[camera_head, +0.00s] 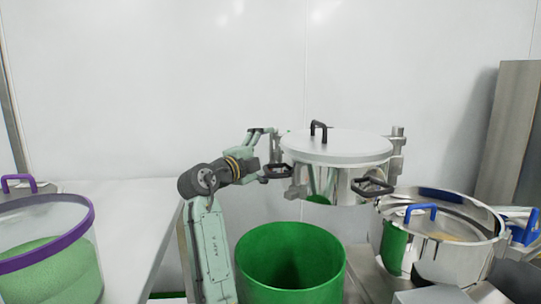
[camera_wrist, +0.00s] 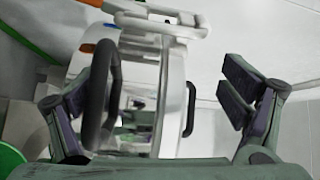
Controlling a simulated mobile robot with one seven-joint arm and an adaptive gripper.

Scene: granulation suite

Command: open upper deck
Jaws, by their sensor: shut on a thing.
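The upper deck is a round steel vessel (camera_head: 345,188) with a flat pale lid (camera_head: 350,148) and a black handle (camera_head: 318,127) on top. A black loop handle (camera_head: 278,172) sticks out at its left side and another loop handle (camera_head: 374,187) at its front right. My gripper (camera_head: 267,166) is at the left loop handle and shut on it. In the wrist view a black loop (camera_wrist: 97,100) lies between the fingers of my gripper (camera_wrist: 155,108), close to the left finger. The exact contact is hard to see. The lid appears closed.
An open green bin (camera_head: 290,228) stands below the vessel. A steel pan (camera_head: 455,258) with a blue handle (camera_head: 420,211) is at the right. A white wall stands behind.

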